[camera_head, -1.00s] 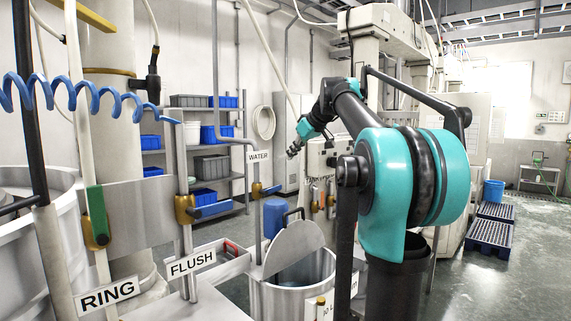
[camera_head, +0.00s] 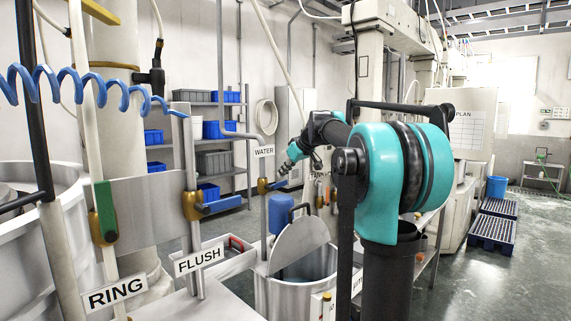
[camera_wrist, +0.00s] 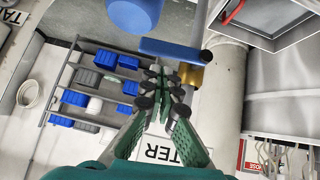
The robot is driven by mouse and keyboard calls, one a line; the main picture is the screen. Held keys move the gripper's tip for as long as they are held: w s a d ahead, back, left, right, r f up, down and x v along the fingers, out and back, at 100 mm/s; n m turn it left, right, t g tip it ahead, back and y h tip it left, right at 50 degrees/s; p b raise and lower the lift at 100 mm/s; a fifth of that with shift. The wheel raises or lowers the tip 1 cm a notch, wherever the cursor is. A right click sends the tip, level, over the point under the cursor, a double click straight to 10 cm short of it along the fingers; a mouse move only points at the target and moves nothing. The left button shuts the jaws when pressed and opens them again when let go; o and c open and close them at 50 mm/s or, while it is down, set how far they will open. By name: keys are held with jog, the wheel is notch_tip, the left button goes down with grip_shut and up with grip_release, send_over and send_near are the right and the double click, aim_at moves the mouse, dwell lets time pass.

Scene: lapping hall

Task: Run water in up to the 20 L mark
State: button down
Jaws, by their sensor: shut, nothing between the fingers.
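The WATER sign (camera_head: 263,151) hangs on a grey pipe above a brass valve (camera_head: 263,187) with a blue lever (camera_head: 278,184) that points right. In the wrist view the blue lever (camera_wrist: 172,50) and brass body (camera_wrist: 192,74) lie just beyond my fingertips. My gripper (camera_head: 284,172) is shut and empty, close to the lever; its fingers (camera_wrist: 163,82) also show in the wrist view. I cannot tell whether they touch the lever. Below stands the steel tank (camera_head: 275,300) with a half lid (camera_head: 301,243). Its inside is partly visible; no 20 L mark is readable.
A blue cylinder (camera_head: 280,213) stands at the tank's rim. To the left are the FLUSH valve (camera_head: 193,206) and RING valve (camera_head: 102,228), also with levers. Shelves with blue bins (camera_head: 209,192) stand behind. The floor at right is open beside dark blue pallets (camera_head: 492,232).

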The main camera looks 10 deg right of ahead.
jog(key=shift+f, duration=0.5)
jog(key=shift+d+f+m+g+y, duration=0.3)
jog(key=shift+f+g+y, duration=0.15)
jog(key=shift+f, duration=0.25)
